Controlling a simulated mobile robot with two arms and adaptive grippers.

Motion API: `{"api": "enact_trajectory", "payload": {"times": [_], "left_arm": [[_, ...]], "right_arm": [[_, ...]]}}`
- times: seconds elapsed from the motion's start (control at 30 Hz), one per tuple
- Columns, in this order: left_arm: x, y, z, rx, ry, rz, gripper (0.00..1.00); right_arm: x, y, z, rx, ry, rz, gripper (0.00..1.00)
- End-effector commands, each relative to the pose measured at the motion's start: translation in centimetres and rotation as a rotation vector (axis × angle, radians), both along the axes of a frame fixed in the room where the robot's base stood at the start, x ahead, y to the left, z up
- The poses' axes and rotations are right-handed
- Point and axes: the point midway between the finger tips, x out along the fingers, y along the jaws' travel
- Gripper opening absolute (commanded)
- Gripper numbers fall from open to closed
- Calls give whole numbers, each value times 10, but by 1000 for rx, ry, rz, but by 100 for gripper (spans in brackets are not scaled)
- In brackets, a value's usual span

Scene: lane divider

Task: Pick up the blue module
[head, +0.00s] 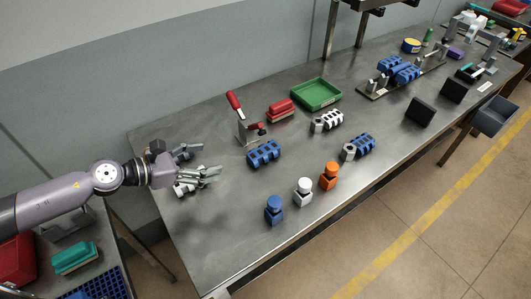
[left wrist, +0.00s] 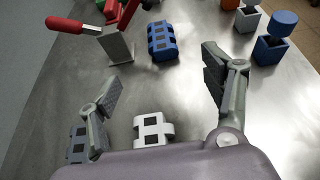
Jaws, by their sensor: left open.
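A blue module (head: 263,153) with dark square recesses lies on the metal bench in front of the red-handled clamp. It also shows in the left wrist view (left wrist: 162,41), beyond my fingertips and roughly in line with the gap between them. My left gripper (head: 208,160) is open and empty over the bench's left end, apart from that module. In the left wrist view, the open fingers (left wrist: 160,78) frame bare metal. Another blue module with a grey end (head: 363,146) lies farther right. More blue modules (head: 392,65) sit on a rack at the back. My right gripper is out of view.
A white module (left wrist: 153,129) and a grey-blue module (left wrist: 78,145) lie close under my left gripper. The clamp (head: 245,130) stands behind the blue module. Blue (head: 273,210), white (head: 303,193) and orange (head: 329,177) capped blocks line the front. A green tray (head: 335,104) is behind.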

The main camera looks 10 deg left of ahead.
Motion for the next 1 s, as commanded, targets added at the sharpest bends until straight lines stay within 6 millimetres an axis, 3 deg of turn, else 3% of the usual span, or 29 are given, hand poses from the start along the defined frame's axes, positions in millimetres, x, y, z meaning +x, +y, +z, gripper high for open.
{"api": "enact_trajectory", "payload": {"times": [0.03,0.13,0.27,0.53,0.8,1.0], "left_arm": [[1,0,-7,2,-2,0,73],[5,-3,-7,0,-1,2,73],[16,-15,-7,-3,-4,1,73],[49,-49,-28,-4,-2,1,73],[76,-76,-48,-1,-1,0,73],[84,-84,-54,-1,1,1,73]], "right_arm": [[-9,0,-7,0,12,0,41],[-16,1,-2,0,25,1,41],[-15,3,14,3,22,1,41],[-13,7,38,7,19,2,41],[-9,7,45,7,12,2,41],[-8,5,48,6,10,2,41]]}}
